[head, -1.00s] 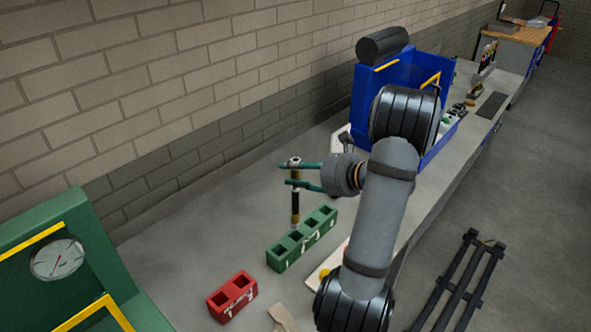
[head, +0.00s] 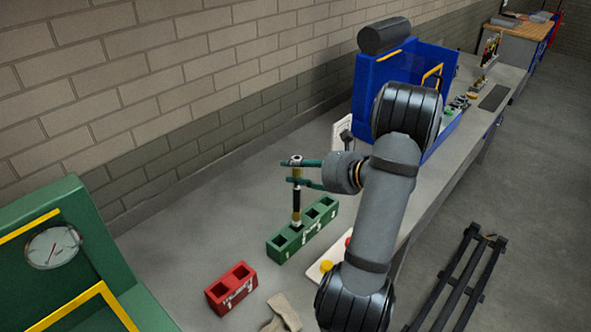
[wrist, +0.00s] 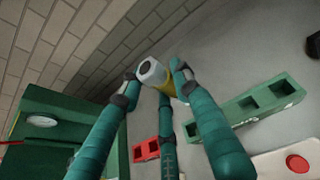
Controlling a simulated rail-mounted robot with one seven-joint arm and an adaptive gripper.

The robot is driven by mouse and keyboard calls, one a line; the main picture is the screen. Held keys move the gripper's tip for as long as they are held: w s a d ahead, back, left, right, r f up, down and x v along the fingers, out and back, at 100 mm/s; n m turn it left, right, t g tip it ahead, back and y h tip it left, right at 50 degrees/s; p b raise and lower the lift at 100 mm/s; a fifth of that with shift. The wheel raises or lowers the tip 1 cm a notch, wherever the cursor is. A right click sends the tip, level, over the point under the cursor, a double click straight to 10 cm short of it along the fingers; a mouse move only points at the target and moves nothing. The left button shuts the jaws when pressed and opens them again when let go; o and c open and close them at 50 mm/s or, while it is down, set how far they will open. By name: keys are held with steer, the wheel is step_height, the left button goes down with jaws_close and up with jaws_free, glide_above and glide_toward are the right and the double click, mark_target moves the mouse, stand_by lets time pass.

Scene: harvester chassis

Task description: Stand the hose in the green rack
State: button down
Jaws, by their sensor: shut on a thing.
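In the wrist view the hose's pale hexagonal end (wrist: 152,72) sits between my teal fingers. The green rack (head: 315,232) stands on the bench with a row of square holes. The hose's lower end is at the second hole from the near left end. I cannot tell how far it is inside. The fingers hide the lower hose in the wrist view.
A red two-hole block (head: 231,290) stands near left of the rack. A green cabinet with a gauge (head: 53,247) is at the left, a blue one (head: 372,97) at the back. A pale panel with a red button (wrist: 297,163) lies beside the rack.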

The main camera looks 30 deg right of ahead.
mark_target(298, 191)
steer(key=shift+f, duration=0.1)
stand_by(0.5)
steer(key=shift+f+b, duration=3.6)
steer(key=shift+b, duration=0.1)
steer(key=c, duration=1.2)
jaws_free()
steer(key=shift+s+d, duration=0.1)
steer(key=v, duration=1.2)
steer(key=shift+f, duration=0.1)
